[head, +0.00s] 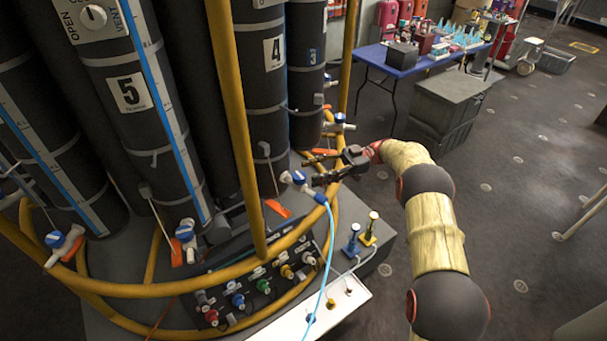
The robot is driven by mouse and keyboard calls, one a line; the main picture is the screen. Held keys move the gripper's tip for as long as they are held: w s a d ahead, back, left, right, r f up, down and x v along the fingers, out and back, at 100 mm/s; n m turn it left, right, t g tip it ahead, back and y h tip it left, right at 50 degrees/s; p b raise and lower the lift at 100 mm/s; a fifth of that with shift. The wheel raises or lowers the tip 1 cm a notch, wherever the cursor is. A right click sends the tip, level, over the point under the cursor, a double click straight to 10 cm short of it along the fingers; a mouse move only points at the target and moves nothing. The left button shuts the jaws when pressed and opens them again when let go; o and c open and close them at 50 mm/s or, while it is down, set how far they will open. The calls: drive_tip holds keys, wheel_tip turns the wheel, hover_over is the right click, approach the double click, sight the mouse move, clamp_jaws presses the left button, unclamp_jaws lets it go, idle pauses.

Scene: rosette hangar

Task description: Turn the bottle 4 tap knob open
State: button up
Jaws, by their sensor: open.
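Bottle 4 is a tall dark cylinder with a white label (274,54) in the middle of the rosette. A white tap with a blue knob (299,177) stands out low at its right front, and appears to be its tap. A pale blue hose runs down from this tap. My gripper (309,168) reaches in from the right at about the tap's height. Its dark fingers are spread and hold nothing. The lower finger is close to the knob in the picture; I cannot tell whether it touches. The knob's turn position is too small to read.
A yellow rail (235,120) stands in front of bottle 4, and a yellow ring circles the rosette. Bottle 5 (130,92) is on the left, and another blue-knobbed tap (340,122) is behind my gripper. A valve panel (250,288) is below. Open floor lies to the right.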

drive_tip(key=shift+v, duration=1.2)
